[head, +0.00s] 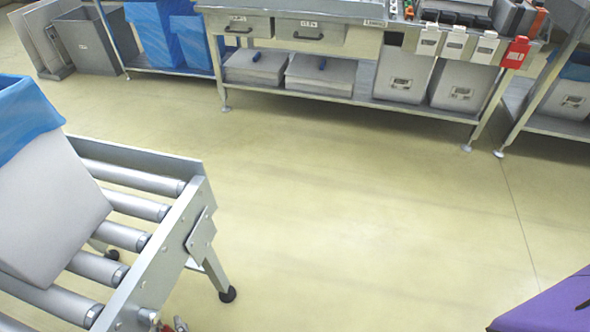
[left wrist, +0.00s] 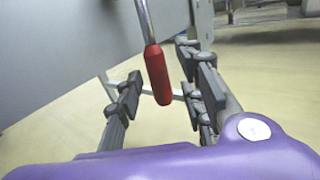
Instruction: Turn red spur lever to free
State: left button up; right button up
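The red spur lever (left wrist: 157,75) has a red grip on a thin metal rod and hangs down in the left wrist view. My left gripper (left wrist: 165,95) is open, with one dark finger on each side of the red grip. Gaps show between the grip and both fingers, so it is not clamped. In the head view only a small bit of red and a sliver of my left gripper (head: 180,324) show at the bottom edge, beside the roller conveyor (head: 195,205). My right gripper is not in view.
A box with a blue liner (head: 45,205) sits on the conveyor rollers at the left. A workbench (head: 300,95) with drawers and bins stands at the back. A red tag (head: 515,52) hangs at its right end. The floor between is clear.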

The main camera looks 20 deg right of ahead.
pick_arm(q)
jog(key=shift+w, duration=0.45)
grip_shut()
